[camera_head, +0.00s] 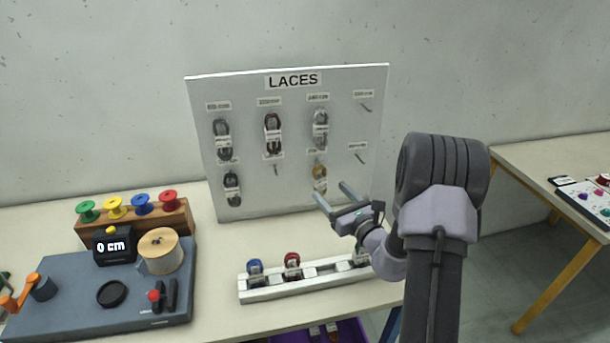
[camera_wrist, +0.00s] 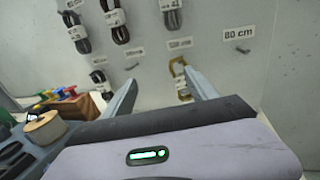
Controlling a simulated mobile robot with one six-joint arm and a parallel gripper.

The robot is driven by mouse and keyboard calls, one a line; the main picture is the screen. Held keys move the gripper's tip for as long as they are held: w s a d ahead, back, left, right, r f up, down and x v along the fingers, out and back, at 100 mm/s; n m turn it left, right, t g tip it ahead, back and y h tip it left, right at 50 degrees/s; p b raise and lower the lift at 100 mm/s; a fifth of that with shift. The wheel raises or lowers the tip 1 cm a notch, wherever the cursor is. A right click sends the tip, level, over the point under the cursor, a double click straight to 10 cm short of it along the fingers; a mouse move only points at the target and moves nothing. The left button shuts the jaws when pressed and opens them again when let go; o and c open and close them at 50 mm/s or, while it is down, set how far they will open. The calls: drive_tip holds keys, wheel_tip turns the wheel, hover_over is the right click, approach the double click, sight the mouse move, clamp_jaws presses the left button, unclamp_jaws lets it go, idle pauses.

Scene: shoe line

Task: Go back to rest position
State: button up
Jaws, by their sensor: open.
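My gripper (camera_head: 333,201) is in front of the lower right part of the white LACES board (camera_head: 344,119) in the head view. Its two fingers are spread apart with nothing between them. The fingers also show in the wrist view (camera_wrist: 160,92), pointing at the board. A yellow lace bundle (camera_head: 320,178) hangs on a lower hook just beyond the fingers; in the wrist view it is partly hidden behind the right finger (camera_wrist: 180,80). My arm covers the right end of the white rack on the table.
A white rack (camera_head: 290,292) with blue and red lace items stands below the gripper. A grey measuring station (camera_head: 60,310) reading "0 cm" and a wooden spool holder (camera_head: 180,222) stand at the left. A purple bin (camera_head: 350,333) is under the table edge. Another table (camera_head: 560,165) is at the right.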

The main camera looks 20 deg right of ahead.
drive_tip(key=s+a+r+n+g+y+b, duration=0.1)
drive_tip(key=s+a+r+n+g+y, duration=0.2)
drive_tip(key=a, duration=0.5)
drive_tip(key=s+a+r+n+g+y, duration=0.1)
drive_tip(key=a+r+n+g+y, duration=0.2)
drive_tip(key=a+n, duration=0.4)
drive_tip(key=s+a+r+n+g+y+b, duration=0.1)
drive_tip(key=s+a+r+n+y, duration=0.2)
drive_tip(key=a, duration=0.6)
drive_tip(key=s+a+n+g+b, duration=0.1)
drive_tip(key=s+a+n+g, duration=0.75)
drive_tip(key=s, duration=0.55)
drive_tip(key=s+d+f+n+t+h+b, duration=0.1)
drive_tip(key=s+d+n+t+h, duration=0.2)
drive_tip(key=s+d+n+h, duration=0.4)
drive_tip(key=s+n+h, duration=0.1)
drive_tip(key=s+n, duration=0.1)
drive_tip(key=s, duration=0.1)
drive_tip(key=shift+s+f+b, duration=0.15)
drive_tip(key=shift+f+b, duration=0.15)
drive_tip(key=shift+b, duration=0.05)
drive_tip(key=shift+n, duration=0.25)
